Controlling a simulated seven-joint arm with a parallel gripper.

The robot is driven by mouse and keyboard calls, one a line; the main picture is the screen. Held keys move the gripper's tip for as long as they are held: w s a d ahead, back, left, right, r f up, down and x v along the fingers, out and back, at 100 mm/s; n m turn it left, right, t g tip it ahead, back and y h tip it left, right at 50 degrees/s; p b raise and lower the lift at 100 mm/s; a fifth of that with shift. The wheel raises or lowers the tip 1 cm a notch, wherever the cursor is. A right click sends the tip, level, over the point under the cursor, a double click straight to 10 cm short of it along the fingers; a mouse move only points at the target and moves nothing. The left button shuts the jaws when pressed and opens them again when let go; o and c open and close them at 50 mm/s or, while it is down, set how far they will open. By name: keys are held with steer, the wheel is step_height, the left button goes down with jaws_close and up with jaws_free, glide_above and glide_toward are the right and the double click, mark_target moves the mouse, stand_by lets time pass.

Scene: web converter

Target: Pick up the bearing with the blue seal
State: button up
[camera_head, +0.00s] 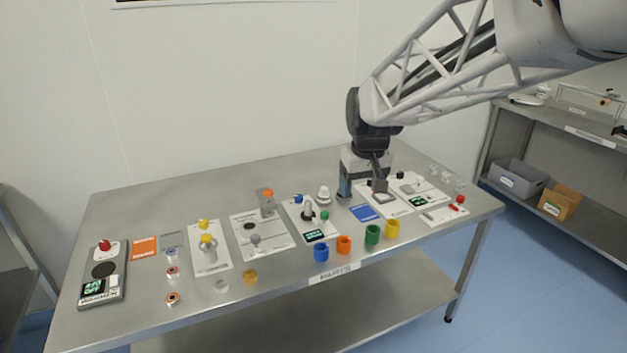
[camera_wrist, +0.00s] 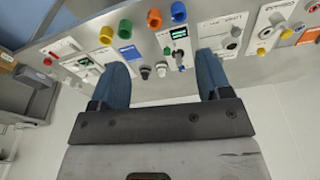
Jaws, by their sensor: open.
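My gripper (camera_head: 362,187) is open and empty above the right half of the steel table (camera_head: 130,205). Its two blue fingers spread wide in the wrist view (camera_wrist: 162,75). Small ring-shaped parts that look like bearings stand at the table's left: one with a red-orange centre (camera_head: 172,271) and one with an orange centre (camera_head: 172,298) nearer the front edge. Another small part (camera_head: 170,253) lies behind them, too small to tell its seal colour. I cannot make out a clearly blue seal. My gripper is far to the right of these parts.
Blue (camera_head: 321,252), orange (camera_head: 344,244), green (camera_head: 372,234) and yellow (camera_head: 392,228) cups line the front edge. Several white panels with knobs cover the middle and right. A control box with a red button (camera_head: 104,246) stands far left. The back left is clear.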

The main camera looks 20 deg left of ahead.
steer(key=w+a+f+n, duration=0.1)
steer(key=w+a+f, duration=0.1)
steer(key=a, duration=0.6)
steer(key=w+a+f+n, duration=0.1)
steer(key=a+f, duration=0.1)
steer(key=a, duration=0.5)
steer(key=n+g, duration=0.1)
steer(key=n, duration=0.5)
glide_toward(171, 251)
steer(key=shift+w+d+f, duration=0.15)
steer(key=shift+d+f, duration=0.1)
steer(key=shift+f, duration=0.45)
steer(key=shift+f, duration=0.1)
steer(key=shift+a+f, duration=0.15)
steer(key=shift+f, duration=1.05)
steer(key=shift+a+f, duration=0.25)
steer(key=shift+f, duration=1.05)
steer(key=shift+a+f, duration=0.2)
steer(key=shift+f, duration=1.05)
